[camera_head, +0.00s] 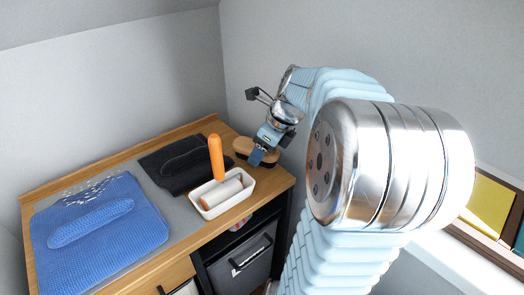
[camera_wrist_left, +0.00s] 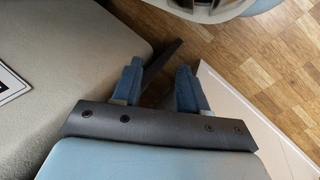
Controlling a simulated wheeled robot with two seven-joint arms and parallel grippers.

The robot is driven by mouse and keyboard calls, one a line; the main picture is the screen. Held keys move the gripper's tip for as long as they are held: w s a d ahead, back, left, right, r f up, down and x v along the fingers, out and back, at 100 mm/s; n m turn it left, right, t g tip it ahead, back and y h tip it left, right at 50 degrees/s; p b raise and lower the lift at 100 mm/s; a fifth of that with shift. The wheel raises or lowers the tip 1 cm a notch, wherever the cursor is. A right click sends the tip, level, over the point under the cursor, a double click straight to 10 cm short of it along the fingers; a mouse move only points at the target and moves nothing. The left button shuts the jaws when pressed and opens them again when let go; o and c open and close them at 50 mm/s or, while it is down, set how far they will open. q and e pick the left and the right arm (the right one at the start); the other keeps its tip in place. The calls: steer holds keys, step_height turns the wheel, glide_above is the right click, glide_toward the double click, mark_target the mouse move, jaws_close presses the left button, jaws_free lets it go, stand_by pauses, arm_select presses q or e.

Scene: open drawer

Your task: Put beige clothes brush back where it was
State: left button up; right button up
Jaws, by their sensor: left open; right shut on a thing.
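The beige clothes brush (camera_head: 241,146) is at the back right corner of the wooden dresser top (camera_head: 275,187). It has a tan body with a dark underside. My right gripper (camera_head: 259,155) reaches down from above and is shut on the brush, and its blue fingers hide part of it. I cannot tell whether the brush touches the wood or hangs just above it. My left gripper (camera_wrist_left: 158,82) shows in the left wrist view, open with nothing between its blue fingers, above a wooden floor.
A white tray (camera_head: 211,215) with a lint roller and an upright orange handle (camera_head: 216,158) stands left of the brush. Folded black cloth (camera_head: 178,168) and blue knitwear (camera_head: 100,232) lie further left on a grey mat. A dark grey drawer (camera_head: 245,262) is below.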

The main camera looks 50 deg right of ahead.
steer(key=shift+f, duration=0.65)
steer(key=o, duration=0.9)
steer(key=shift+o, duration=0.2)
steer(key=shift+r, duration=0.35)
steer(key=p+v, duration=0.1)
steer(key=v, duration=1.1)
steer(key=shift+r+p, duration=0.3)
steer(key=shift+a, duration=0.1)
